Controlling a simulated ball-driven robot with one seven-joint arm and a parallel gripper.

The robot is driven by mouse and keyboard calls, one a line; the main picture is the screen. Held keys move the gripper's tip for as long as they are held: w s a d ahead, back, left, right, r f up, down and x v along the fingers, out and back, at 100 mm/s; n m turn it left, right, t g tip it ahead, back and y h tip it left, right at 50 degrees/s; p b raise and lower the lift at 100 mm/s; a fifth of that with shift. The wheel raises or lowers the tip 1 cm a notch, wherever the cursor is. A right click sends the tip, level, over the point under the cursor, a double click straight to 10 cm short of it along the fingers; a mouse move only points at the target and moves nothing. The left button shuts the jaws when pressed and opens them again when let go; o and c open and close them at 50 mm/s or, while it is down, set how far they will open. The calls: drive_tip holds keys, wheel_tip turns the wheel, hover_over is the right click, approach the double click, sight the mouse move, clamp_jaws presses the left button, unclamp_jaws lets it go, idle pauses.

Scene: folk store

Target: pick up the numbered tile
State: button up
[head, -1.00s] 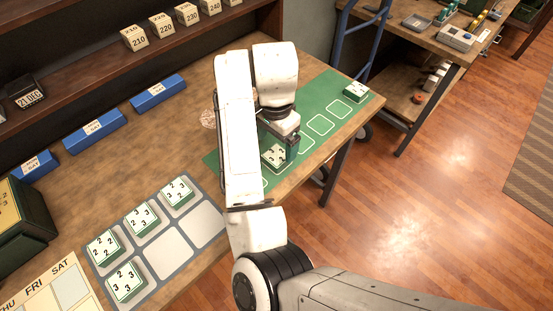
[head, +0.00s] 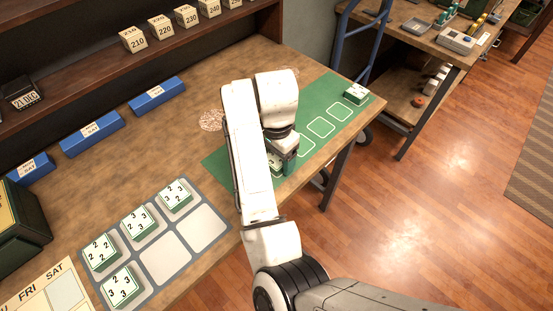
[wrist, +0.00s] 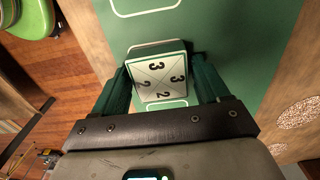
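The numbered tile (wrist: 160,76) is a white-topped green block marked 3, 3, 2, 2. In the wrist view it sits between the two green fingers of my gripper (wrist: 162,72), which run along its left and right sides. The fingers look very close to the tile; whether they press on it is unclear. In the head view my gripper (head: 283,160) is low over the green mat (head: 228,163), and the tile (head: 276,170) is mostly hidden behind it. I cannot tell whether the tile is off the mat.
Another tile (head: 356,94) lies at the mat's far end, past empty white outlines. A grey tray (head: 168,258) with several tiles is at the lower left. Blue blocks (head: 92,134) line the table's back, below a shelf (head: 75,80). A blue metal frame (head: 365,50) stands beyond the table's right end.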

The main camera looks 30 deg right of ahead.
drive_tip(key=c, duration=0.9)
drive_tip(key=shift+r, duration=0.1)
